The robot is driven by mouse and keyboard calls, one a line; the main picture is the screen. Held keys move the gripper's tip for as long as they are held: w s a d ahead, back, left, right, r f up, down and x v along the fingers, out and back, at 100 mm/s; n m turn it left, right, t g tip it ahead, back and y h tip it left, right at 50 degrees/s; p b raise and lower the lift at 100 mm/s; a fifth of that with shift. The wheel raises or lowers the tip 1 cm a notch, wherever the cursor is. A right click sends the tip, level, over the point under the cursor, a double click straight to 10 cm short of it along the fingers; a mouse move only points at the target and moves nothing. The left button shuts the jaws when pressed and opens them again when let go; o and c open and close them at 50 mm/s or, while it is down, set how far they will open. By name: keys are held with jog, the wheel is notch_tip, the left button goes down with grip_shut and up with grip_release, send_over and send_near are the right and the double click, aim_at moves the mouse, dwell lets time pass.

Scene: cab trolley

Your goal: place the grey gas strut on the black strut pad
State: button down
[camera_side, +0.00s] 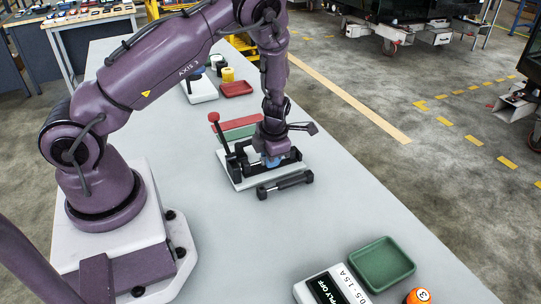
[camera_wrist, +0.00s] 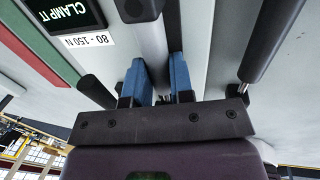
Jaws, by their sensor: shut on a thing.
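My gripper (camera_side: 270,161) is low over a white-based clamp fixture (camera_side: 240,181), its blue fingers (camera_wrist: 158,70) close together. I cannot clearly pick out the black strut pad.
A red-knobbed lever (camera_side: 213,117) stands at the fixture's left. Red and green strips lie behind. A red tray (camera_side: 236,89) and yellow cylinder (camera_side: 227,74) are farther back.

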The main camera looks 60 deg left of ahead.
jog(key=c, duration=1)
grip_release()
jog(key=s+d+r+m+h, duration=0.1)
jog(key=d+r+m, duration=0.2)
jog(key=r, duration=0.3)
jog(key=s+d+r+m+t+h, duration=0.1)
jog(key=d+r+m, duration=0.25)
jog(key=r, duration=0.35)
jog(key=s+d+r+m+h, duration=0.1)
jog(key=d+r+m, duration=0.1)
jog(key=r+m, duration=0.3)
jog(key=s+d+r+m+t, duration=0.2)
jog(key=s+r+m, duration=0.5)
jog(key=m, duration=0.5)
jog(key=s+d+r+m+t, duration=0.2)
jog(key=s+r+m, duration=0.4)
jog(key=m, duration=0.6)
notch_tip(320, 180, up, 2)
jog(key=shift+s+d+r+y, duration=0.1)
jog(key=shift+s+d+y, duration=0.25)
jog(key=shift+d, duration=0.25)
jog(key=shift+m, duration=0.25)
